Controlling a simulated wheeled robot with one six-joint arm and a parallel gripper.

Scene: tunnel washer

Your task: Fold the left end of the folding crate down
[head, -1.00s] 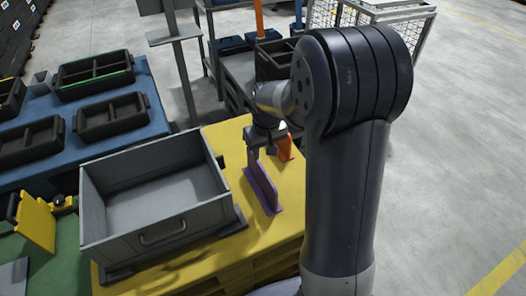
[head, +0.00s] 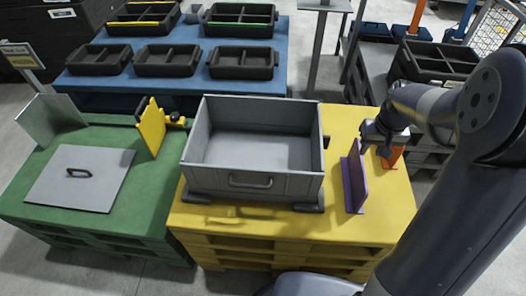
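The grey folding crate (head: 217,182) stands open and empty on a yellow pallet table (head: 300,231). Its four walls are upright. The left end (head: 198,134) stands up from the crate floor and shows its inner face. A dark handle (head: 251,181) is on the near long wall. My gripper (head: 374,143) is to the right of the crate, apart from it, above the yellow table near the purple and orange brackets. Its fingers are small and partly blended with the brackets, so I cannot tell their opening.
A purple bracket (head: 354,180) and an orange bracket (head: 393,157) stand right of the crate. A green table (head: 120,211) on the left bears a grey panel (head: 107,190) and a yellow upright plate (head: 151,127). Black divided trays (head: 243,63) stand on the blue table behind.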

